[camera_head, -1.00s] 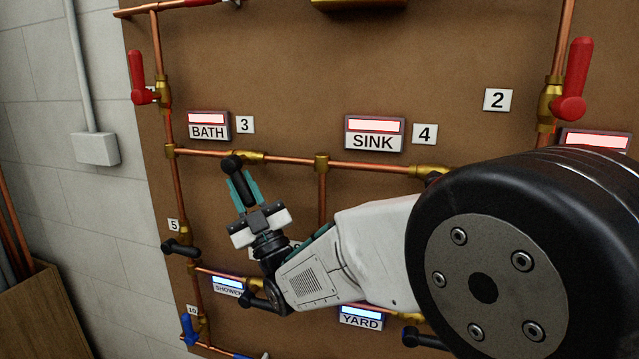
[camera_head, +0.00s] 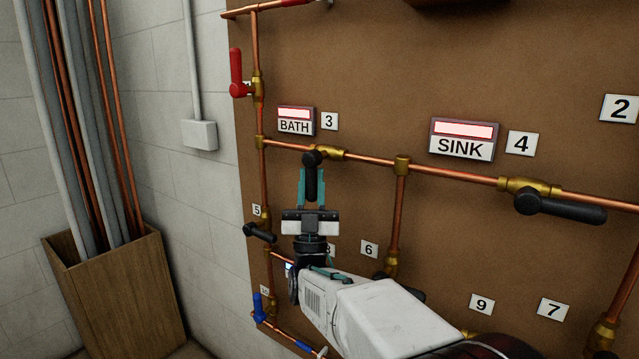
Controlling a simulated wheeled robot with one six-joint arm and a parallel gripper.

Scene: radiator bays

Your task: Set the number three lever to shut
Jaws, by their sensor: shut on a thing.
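The number three lever (camera_head: 313,178) is a black handle on a brass valve (camera_head: 329,153) in the upper horizontal copper pipe. It hangs straight down from the valve, crosswise to the pipe. The 3 tag (camera_head: 329,121) sits just above the valve, beside the BATH sign (camera_head: 294,126), whose panel is lit pale red. My gripper (camera_head: 311,190) comes from below, with its teal fingers on either side of the handle, shut on it. The handle's lower end is partly hidden by the gripper.
The number four black lever (camera_head: 560,206) lies nearly along the pipe at right. A red lever (camera_head: 236,72) stands upright at upper left. A small black lever (camera_head: 261,232) is close left of my gripper. A wooden bin (camera_head: 118,300) of pipes stands at left.

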